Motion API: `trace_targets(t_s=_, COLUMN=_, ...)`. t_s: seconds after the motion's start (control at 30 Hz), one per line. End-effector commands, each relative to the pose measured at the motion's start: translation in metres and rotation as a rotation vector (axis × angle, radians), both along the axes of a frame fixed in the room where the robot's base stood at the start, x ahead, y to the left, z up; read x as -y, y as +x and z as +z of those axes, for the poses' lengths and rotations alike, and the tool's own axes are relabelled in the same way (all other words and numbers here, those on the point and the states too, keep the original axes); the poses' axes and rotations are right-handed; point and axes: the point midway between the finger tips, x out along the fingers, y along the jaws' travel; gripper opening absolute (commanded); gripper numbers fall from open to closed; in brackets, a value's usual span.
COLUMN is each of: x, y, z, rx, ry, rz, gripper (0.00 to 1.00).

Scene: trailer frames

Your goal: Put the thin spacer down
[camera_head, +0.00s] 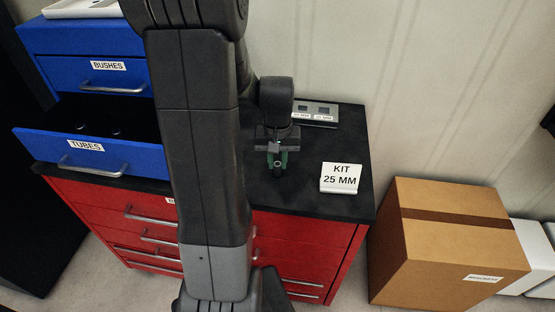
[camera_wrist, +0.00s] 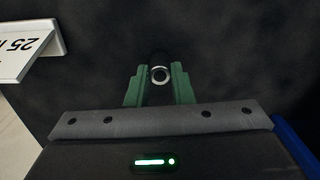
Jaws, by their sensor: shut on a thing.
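My gripper (camera_head: 277,160) is over the black top of the red cabinet (camera_head: 320,210), left of the KIT 25 MM sign (camera_head: 341,178). Its green fingers are shut on a small round tube-like part, the spacer (camera_wrist: 160,74). In the wrist view the spacer shows a bright metal ring with a dark bore, pointing toward the camera. Its length and wall thickness are hard to judge. Its lower end is hidden, so I cannot tell whether it touches the black top.
A grey tray (camera_head: 316,108) with two square recesses and small labels lies behind the gripper. The blue TUBES drawer (camera_head: 85,147) is open at left, with small parts inside; the BUSHES drawer (camera_head: 110,75) is shut. A cardboard box (camera_head: 445,240) stands at right.

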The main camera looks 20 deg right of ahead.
Motion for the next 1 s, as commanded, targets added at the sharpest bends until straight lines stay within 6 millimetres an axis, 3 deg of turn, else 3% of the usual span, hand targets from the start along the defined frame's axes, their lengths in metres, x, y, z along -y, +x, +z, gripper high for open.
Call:
trace_targets(t_s=0.1, x=0.0, y=0.0, z=-0.004, rx=0.0, ry=0.0, rz=0.0, gripper=0.0)
trace_targets(t_s=0.13, x=0.0, y=0.0, z=-0.004, rx=0.0, ry=0.0, rz=0.0, gripper=0.23)
trace_targets(t_s=0.23, x=0.0, y=0.0, z=-0.003, rx=0.0, ry=0.0, rz=0.0, gripper=0.42)
trace_targets(t_s=0.67, x=0.0, y=0.001, z=0.007, rx=0.002, ry=-0.001, rz=0.0, gripper=0.42)
trace_targets(t_s=1.0, x=0.001, y=0.001, z=0.077, rx=0.006, ry=-0.002, rz=0.0, gripper=0.42)
